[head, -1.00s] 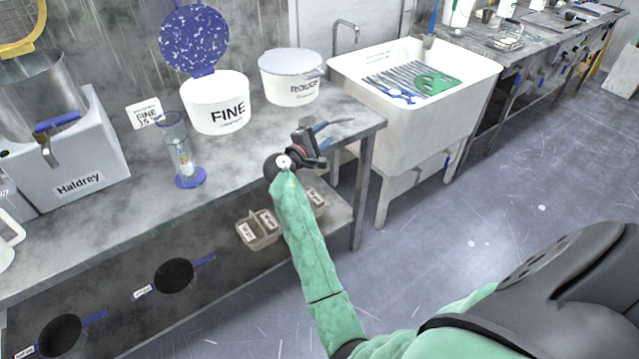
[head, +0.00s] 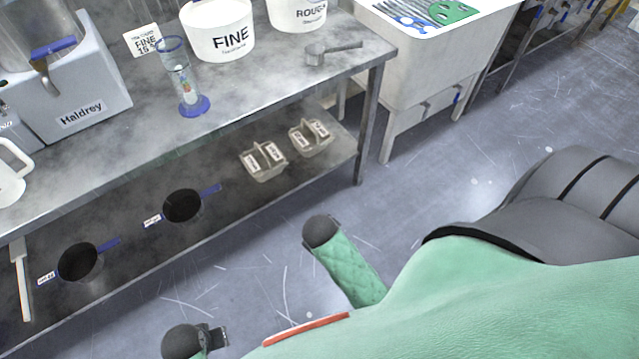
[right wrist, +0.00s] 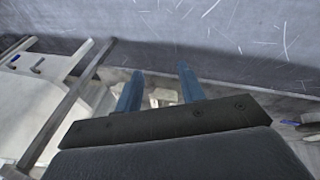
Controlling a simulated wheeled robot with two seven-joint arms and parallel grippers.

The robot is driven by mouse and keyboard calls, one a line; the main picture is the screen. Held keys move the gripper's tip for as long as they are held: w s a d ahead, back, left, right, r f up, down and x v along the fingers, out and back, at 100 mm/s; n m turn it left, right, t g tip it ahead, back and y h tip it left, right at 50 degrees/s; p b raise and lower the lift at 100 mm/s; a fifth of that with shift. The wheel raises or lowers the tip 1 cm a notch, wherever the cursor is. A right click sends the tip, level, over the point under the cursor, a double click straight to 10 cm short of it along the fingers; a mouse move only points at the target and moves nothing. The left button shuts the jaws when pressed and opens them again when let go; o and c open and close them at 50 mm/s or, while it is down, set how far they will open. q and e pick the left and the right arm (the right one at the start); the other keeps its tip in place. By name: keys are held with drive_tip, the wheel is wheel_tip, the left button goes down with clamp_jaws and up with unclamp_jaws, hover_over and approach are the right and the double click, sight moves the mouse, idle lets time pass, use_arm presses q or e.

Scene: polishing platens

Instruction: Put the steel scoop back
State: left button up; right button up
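The steel scoop (head: 318,55) lies on the bench top near its right end, handle pointing right, with no gripper touching it. In front of the bench, one of my arms is foreshortened; its gripper is hidden behind the dark wrist. Part of what looks like my left gripper (head: 216,338) shows at the bottom edge; its fingers are not clear. In the right wrist view my right gripper (right wrist: 160,88) has its two blue fingers apart with nothing held between them. The FINE tub (head: 220,42) and the ROUGH tub (head: 298,16) stand behind the scoop, tops cut off.
A glass cylinder (head: 180,75) with a blue base and a grey Haldrey machine (head: 85,95) stand on the bench (head: 260,85). Two small caddies (head: 263,163) and dark pans (head: 182,206) are on the lower shelf. Floor in front is clear.

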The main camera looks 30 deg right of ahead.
drive_tip(key=s+a+g+y, duration=0.1)
drive_tip(key=s+a, duration=0.2)
drive_tip(key=s, duration=0.3)
drive_tip(key=s+a+f+m+g+y, duration=0.1)
drive_tip(key=s+a+y, duration=0.1)
drive_tip(key=s+a, duration=0.2)
drive_tip(key=shift+s+a+f+y, duration=0.2)
drive_tip(key=shift+s+a+y, duration=0.1)
drive_tip(key=shift+s, duration=0.55)
drive_tip(key=shift+d, duration=0.1)
